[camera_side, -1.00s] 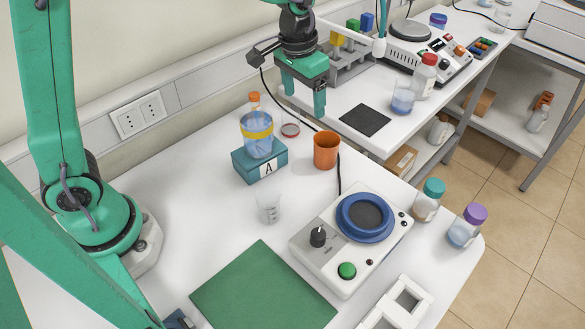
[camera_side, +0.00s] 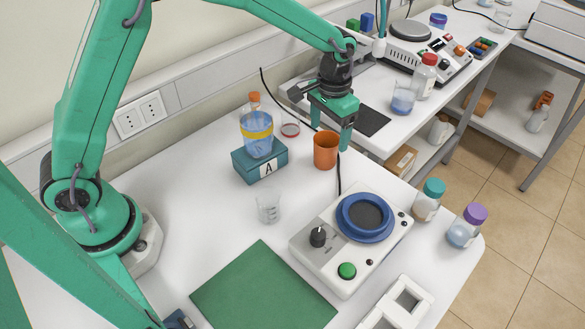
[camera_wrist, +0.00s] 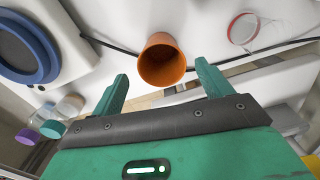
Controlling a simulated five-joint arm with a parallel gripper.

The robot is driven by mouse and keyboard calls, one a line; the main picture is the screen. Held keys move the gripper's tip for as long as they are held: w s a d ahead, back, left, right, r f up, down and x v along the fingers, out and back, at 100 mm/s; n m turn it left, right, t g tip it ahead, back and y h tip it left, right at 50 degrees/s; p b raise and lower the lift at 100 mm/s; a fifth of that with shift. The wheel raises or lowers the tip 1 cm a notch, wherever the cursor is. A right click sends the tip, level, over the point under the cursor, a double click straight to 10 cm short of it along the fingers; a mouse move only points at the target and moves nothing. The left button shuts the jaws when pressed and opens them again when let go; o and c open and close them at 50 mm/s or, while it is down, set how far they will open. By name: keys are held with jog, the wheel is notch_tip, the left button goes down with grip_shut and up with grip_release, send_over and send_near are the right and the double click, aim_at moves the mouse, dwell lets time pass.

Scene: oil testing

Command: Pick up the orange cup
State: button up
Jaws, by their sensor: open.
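The orange cup (camera_side: 325,152) stands upright on the white table, right of the blue box marked A. In the wrist view the orange cup (camera_wrist: 162,62) lies ahead of the fingertips, roughly centred between them. My gripper (camera_side: 329,128) is open and empty, just behind and above the cup in the side view. Both green fingers of my gripper (camera_wrist: 163,70) show spread apart in the wrist view. I cannot tell the exact gap between fingers and cup.
A blue box (camera_side: 260,163) carries a yellow-banded beaker (camera_side: 257,137) left of the cup. A small clear beaker (camera_side: 268,207) and a stirrer-like device (camera_side: 352,240) stand in front. A black cable (camera_wrist: 112,45) runs behind the cup. A green mat (camera_side: 263,289) lies at the front.

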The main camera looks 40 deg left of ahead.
aim_at(326, 152)
jog(key=shift+f, duration=0.45)
jog(key=shift+a+f, duration=0.15)
jog(key=shift+f, duration=2.45)
jog(key=c, duration=1)
